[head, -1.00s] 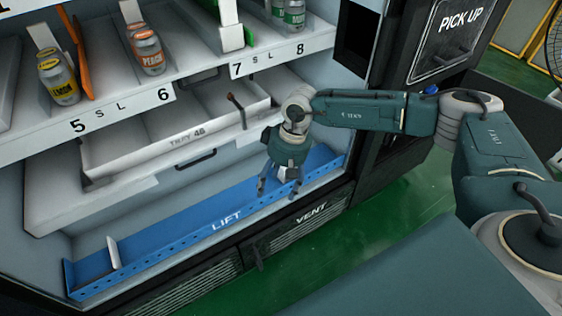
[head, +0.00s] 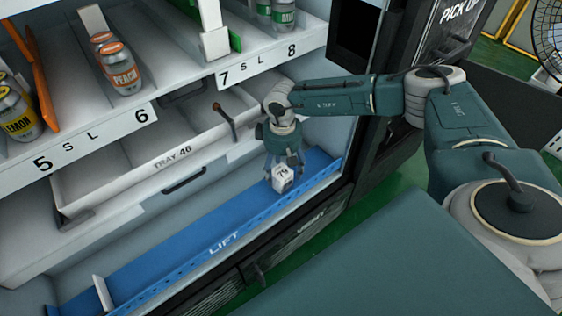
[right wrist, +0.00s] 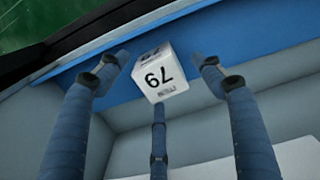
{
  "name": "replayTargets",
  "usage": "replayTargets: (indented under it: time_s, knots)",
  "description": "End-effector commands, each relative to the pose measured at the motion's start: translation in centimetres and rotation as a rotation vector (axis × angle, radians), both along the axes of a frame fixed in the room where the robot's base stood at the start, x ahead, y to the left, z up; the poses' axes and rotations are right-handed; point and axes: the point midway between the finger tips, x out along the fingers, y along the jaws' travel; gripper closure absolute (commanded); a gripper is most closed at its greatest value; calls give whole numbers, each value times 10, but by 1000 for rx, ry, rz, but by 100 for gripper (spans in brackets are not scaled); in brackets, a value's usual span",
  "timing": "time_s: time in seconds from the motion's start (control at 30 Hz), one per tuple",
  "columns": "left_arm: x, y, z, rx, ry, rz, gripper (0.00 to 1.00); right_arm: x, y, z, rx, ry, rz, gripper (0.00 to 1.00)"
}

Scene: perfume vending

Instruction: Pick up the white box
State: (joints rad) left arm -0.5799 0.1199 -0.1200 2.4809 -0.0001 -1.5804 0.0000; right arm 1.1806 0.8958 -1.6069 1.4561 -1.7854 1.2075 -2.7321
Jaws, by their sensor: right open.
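The white box (head: 283,179) is a small cube with a black number on it. It sits at the right part of the blue lift tray (head: 150,262). My right gripper (head: 284,163) is open just above and behind the box in the head view. In the right wrist view the box (right wrist: 160,76) lies between the tips of the three spread fingers (right wrist: 159,68), with two to the sides and one below. No finger clearly grips it. My left gripper is not in view.
Above the lift is an open white drawer marked tray 46 (head: 158,165). A shelf with cans (head: 120,70) is above that. The cabinet's dark right frame (head: 365,150) stands close beside my right arm. The left of the lift tray is bare apart from a white divider (head: 103,295).

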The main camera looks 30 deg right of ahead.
Motion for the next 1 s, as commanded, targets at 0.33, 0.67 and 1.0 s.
replayTargets:
  time_s: [0.33, 0.67, 1.0]
  knots:
    - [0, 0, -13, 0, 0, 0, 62, 1, -2, -47, 1, 2, -1, 33]
    - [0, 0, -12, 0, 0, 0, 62, 1, -2, -46, 1, 1, -1, 57]
    - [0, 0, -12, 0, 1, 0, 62, 1, -2, -46, 1, 1, -1, 85]
